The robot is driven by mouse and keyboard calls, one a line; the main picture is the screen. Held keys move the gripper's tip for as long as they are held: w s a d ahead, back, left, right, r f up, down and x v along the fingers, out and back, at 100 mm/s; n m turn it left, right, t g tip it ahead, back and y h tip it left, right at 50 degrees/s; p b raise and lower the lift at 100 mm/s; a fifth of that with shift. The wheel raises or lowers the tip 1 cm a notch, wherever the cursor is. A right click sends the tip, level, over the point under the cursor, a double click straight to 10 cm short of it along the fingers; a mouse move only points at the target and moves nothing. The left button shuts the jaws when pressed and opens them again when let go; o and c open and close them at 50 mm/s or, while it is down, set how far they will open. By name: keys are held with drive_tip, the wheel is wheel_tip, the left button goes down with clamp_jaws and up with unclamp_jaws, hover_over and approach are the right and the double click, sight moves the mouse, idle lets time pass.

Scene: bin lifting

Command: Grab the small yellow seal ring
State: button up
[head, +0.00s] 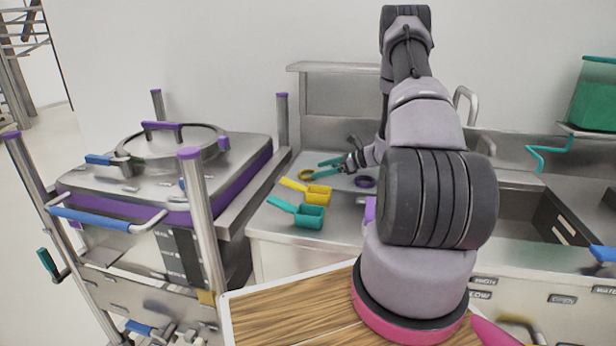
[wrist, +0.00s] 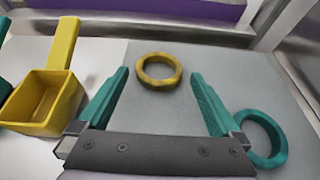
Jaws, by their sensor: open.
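The small yellow seal ring (wrist: 156,85) lies flat on the grey counter, seen in the wrist view. It sits ahead of and between the two teal fingers of my gripper (wrist: 158,92), slightly nearer the left finger in the picture. The fingers are wide apart with nothing held between them. In the head view the yellow ring (head: 306,175) is small, just left of my gripper (head: 338,164).
A yellow scoop (wrist: 48,90) lies left of my gripper. A teal ring (wrist: 262,138) lies close beside the right finger. In the head view, a teal scoop (head: 308,216) and a purple ring (head: 365,182) lie on the counter (head: 265,232). A purple-edged bin stands left.

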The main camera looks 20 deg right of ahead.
sight(310, 172)
drive_tip(key=x, duration=0.5)
drive_tip(key=shift+r, duration=0.1)
drive_tip(key=c, duration=1.2)
